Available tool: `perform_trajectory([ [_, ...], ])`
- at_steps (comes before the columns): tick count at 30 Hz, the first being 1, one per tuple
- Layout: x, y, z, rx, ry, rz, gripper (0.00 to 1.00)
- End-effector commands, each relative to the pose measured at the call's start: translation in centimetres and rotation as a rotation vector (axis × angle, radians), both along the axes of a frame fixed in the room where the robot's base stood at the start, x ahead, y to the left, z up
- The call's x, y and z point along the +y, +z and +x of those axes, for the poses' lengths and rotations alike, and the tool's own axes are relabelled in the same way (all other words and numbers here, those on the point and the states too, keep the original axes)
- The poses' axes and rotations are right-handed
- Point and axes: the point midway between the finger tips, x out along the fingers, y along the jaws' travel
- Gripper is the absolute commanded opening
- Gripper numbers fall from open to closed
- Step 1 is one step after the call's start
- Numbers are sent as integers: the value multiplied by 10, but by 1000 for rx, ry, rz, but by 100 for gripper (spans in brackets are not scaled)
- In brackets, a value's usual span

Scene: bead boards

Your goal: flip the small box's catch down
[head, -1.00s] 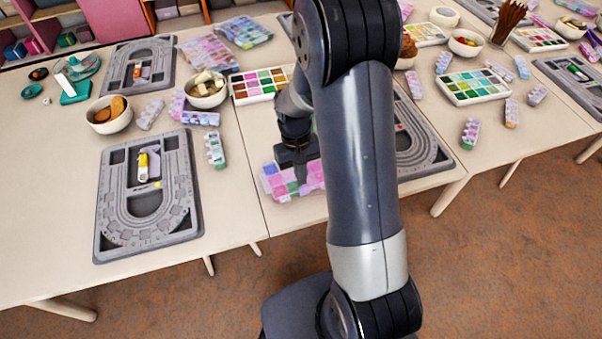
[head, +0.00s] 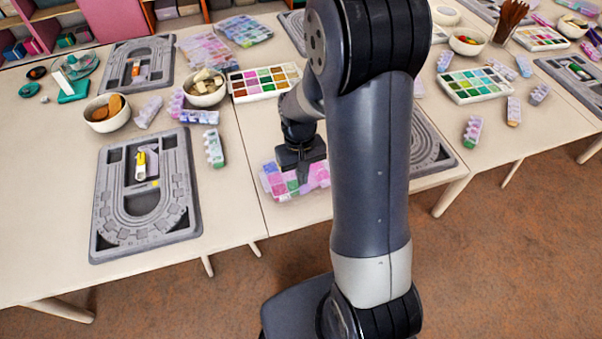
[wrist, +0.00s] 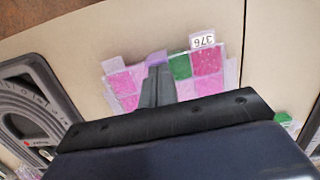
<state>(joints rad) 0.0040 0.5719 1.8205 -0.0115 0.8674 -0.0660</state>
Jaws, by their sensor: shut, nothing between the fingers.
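The small box (head: 284,187) is a clear case of pink, purple and green compartments, lying near the table's front edge. In the wrist view the small box (wrist: 207,86) shows a white tag with "376" upside down and a purple tab (wrist: 156,58), probably the catch, on its far edge. My gripper (head: 303,180) points down over the box in the head view. In the wrist view the shut, empty fingers of my gripper (wrist: 158,72) are just by the purple tab. I cannot tell whether they touch it. The fingers and palm hide part of the box.
A grey bead board (head: 181,217) lies left of the box, and another (head: 425,150) lies to its right, partly behind my arm. A paint-like bead tray (head: 240,97) and a bowl (head: 205,98) stand behind. Table is bare just left of the box.

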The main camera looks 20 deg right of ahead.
Motion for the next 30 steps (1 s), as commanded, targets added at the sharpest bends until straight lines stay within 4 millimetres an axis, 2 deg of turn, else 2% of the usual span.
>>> perform_trajectory([
  [11, -1, -2, -9, -120, -1, 8, 0],
  [30, -3, -8, -36, -628, -2, 43, 0],
])
